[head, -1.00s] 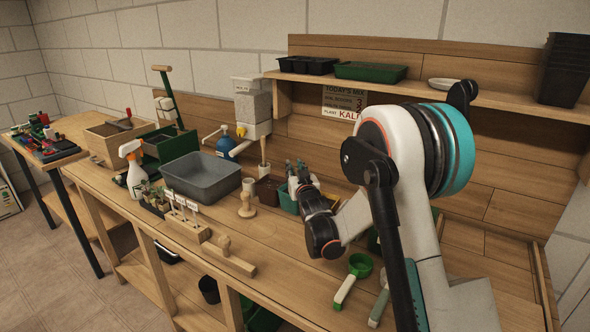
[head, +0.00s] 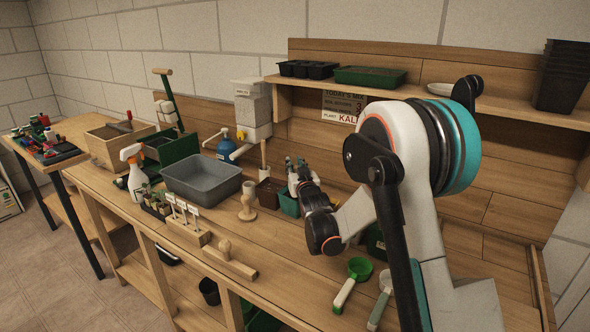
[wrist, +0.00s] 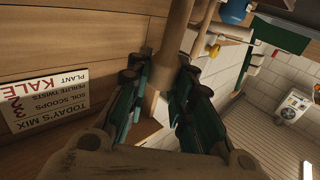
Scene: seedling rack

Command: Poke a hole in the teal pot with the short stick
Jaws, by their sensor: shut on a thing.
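The teal pot (head: 289,207) stands on the bench beside a brown pot, partly behind my gripper. My gripper (head: 294,168) is above the teal pot in the head view. In the wrist view, my gripper (wrist: 158,88) is shut on a pale wooden stick (wrist: 166,66). The stick runs between the green finger pads and out of the top of that view. Its far end is hidden in both views, so I cannot tell whether it touches the soil.
A brown pot (head: 268,193) with an upright wooden handle (head: 263,153) stands just left of the teal pot. A grey tub (head: 202,190), a wooden stamp (head: 247,208) and a label block (head: 188,232) lie further left. A green scoop (head: 359,268) lies in front. A shelf (head: 430,92) runs above.

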